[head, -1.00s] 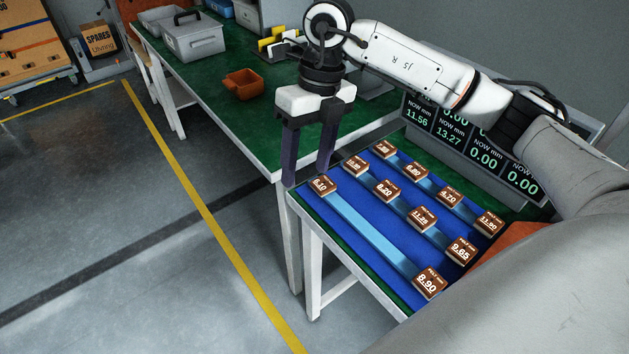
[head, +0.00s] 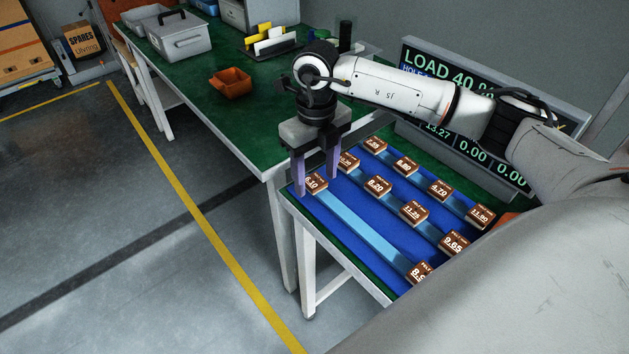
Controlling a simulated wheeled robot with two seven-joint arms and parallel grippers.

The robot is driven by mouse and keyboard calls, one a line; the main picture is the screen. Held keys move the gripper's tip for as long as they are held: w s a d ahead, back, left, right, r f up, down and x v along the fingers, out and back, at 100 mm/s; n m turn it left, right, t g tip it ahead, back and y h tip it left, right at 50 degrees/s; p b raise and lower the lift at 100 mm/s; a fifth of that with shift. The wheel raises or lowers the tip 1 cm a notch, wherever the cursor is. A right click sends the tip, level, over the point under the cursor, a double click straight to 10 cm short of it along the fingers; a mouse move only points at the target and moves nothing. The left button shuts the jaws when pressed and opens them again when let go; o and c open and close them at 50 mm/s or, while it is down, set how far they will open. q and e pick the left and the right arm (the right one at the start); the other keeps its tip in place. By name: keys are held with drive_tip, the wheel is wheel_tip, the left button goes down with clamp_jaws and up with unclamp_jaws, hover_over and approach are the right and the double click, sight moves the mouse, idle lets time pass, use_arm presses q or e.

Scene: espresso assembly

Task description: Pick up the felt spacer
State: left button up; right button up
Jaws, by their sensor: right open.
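Several brown felt spacers with white printed numbers sit in rows on a blue tray (head: 335,212). The spacer marked 6.10 (head: 316,183) is at the tray's left corner. My right gripper (head: 316,184) points down over this corner with its jaws open. One finger is on the left of the 6.10 spacer and the other on its right; I cannot tell whether either touches it. Other spacers include 8.20 (head: 378,185) and 11.25 (head: 413,210). My left gripper is not in view.
A display (head: 440,70) stands behind the tray, partly covered by my right arm. A green table (head: 215,115) holds an orange bin (head: 231,83) and a grey toolbox (head: 181,40). The spacer marked 10.35 (head: 349,161) is close behind the right finger. Open floor lies left.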

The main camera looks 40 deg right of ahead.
drive_tip(key=shift+f, duration=0.15)
drive_tip(key=shift+c, duration=0.2)
drive_tip(key=c, duration=1.1)
